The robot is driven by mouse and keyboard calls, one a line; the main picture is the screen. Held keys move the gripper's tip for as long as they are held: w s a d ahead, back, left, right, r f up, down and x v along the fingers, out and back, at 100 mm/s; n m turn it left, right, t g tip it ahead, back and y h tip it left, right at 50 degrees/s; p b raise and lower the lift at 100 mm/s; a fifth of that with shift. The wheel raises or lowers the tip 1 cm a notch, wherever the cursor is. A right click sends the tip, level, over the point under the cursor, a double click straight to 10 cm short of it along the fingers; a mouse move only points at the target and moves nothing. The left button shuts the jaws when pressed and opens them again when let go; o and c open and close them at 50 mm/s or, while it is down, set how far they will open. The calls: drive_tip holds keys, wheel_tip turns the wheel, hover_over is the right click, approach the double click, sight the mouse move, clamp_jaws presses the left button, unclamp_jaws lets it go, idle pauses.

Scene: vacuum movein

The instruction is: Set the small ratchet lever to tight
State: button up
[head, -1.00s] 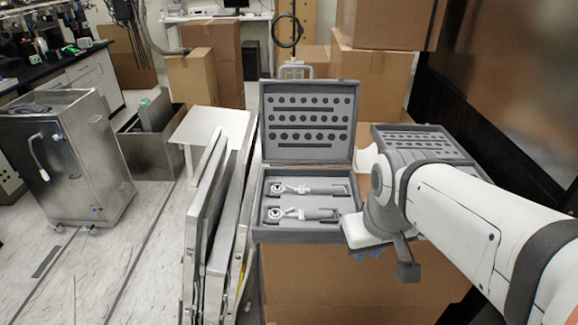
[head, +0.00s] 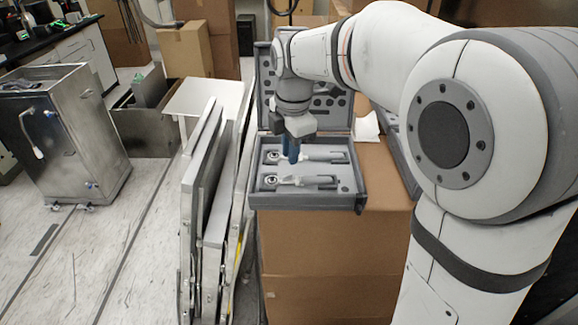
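Two silver ratchets lie one behind the other in the grey tray of an open toolbox (head: 310,200). Each has a round head at left and a handle to the right. The rear ratchet (head: 325,157) and the front ratchet (head: 315,181) look alike in size, so I cannot tell which is the small one. Their levers are too small to read. My gripper (head: 291,158) points down over the left part of the rear ratchet, just right of its head. Its blue fingers overlap in this view, so their gap is hidden. I cannot tell whether they touch the ratchet.
The toolbox stands on a cardboard box (head: 320,265). Its raised lid (head: 330,115) with round slots is just behind my gripper. Leaning panels (head: 205,190) stand close at left. A metal cabinet (head: 70,140) is farther left. My arm covers the right side.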

sight(289, 175)
wheel_tip(289, 175, down, 6)
drive_tip(key=shift+w+r, duration=0.1)
drive_tip(key=shift+w, duration=0.05)
drive_tip(key=shift+c, duration=0.5)
clamp_jaws()
